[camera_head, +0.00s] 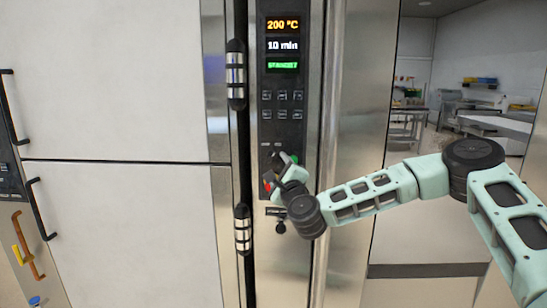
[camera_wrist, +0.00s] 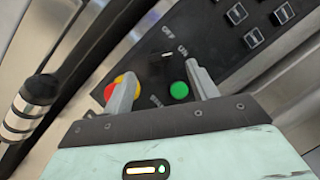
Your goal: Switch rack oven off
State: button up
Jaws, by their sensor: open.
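The rack oven's control panel (camera_head: 282,110) is a dark vertical strip on a steel front. Its displays (camera_head: 282,45) read 200 °C and 10 min, above a green line that seems to say STANDBY. My gripper (camera_head: 280,162) is at the panel's lower part and hides much of it. In the wrist view my gripper (camera_wrist: 162,72) is open, its two grey fingers pointing at the panel. Between and beyond them are OFF and ON labels (camera_wrist: 175,41) around a dark switch area, its position unclear. A red button with yellow (camera_wrist: 110,92) is beside the left finger; a green button (camera_wrist: 179,91) is by the right finger.
Rows of small buttons (camera_head: 282,105) are above my gripper. Black-and-steel door hinges (camera_head: 236,75) stand out left of the panel, beside large white doors (camera_head: 110,80). A steel post is close on the right; a room with counters opens beyond.

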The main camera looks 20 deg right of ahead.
aim_at(273, 160)
jog(key=shift+w+a+r+p, duration=0.1)
jog(key=shift+w+r+p, duration=0.2)
jog(key=shift+w, duration=1.05)
jog(key=shift+w+r+p, duration=0.15)
jog(key=shift+w+r, duration=0.1)
jog(key=shift+w, duration=1.1)
jog(key=c, duration=1)
